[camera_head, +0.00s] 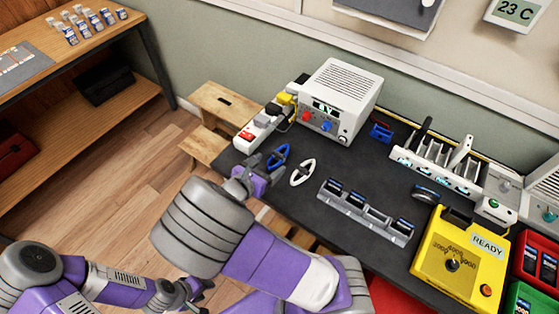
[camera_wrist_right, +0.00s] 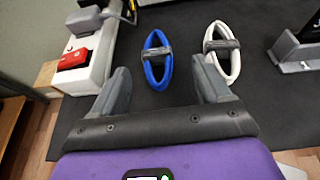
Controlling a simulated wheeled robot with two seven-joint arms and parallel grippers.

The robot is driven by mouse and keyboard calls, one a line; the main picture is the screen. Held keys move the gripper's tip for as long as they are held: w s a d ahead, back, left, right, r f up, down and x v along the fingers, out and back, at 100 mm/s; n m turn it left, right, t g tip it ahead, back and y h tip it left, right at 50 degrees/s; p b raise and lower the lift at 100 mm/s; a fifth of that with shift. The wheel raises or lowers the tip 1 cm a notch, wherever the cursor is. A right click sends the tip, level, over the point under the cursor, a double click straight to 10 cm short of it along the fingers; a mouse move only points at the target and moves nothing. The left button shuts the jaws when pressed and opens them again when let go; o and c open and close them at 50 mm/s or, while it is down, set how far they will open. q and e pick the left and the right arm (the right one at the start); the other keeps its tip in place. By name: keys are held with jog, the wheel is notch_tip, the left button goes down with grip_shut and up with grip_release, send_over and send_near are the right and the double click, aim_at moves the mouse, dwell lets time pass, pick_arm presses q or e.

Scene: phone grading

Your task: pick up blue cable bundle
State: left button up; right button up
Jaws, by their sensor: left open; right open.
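The blue cable bundle (camera_head: 279,155), a loop with a grey band, lies on the dark bench mat (camera_head: 380,180) near its left end. In the right wrist view the blue cable bundle (camera_wrist_right: 157,54) shows just beyond and between the fingertips. My right gripper (camera_head: 264,168) is open and empty, close to the bundle on its near left side; the fingers (camera_wrist_right: 160,78) are apart with no visible contact. My left gripper (camera_head: 188,297) is open, low at the front over the floor side, away from the bench.
A white cable bundle (camera_head: 302,172) lies just right of the blue one. A power strip (camera_head: 262,127) lies to the left, a white power supply (camera_head: 340,100) behind. A grey phone rack (camera_head: 366,212) and a yellow tester (camera_head: 462,258) stand to the right.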

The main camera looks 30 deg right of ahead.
aim_at(278, 155)
jog(key=b+x, duration=0.3)
jog(key=x, duration=0.4)
jog(key=shift+w+a, duration=0.1)
jog(key=shift+w, duration=0.1)
jog(key=shift+r, duration=0.1)
jog(key=c, duration=1)
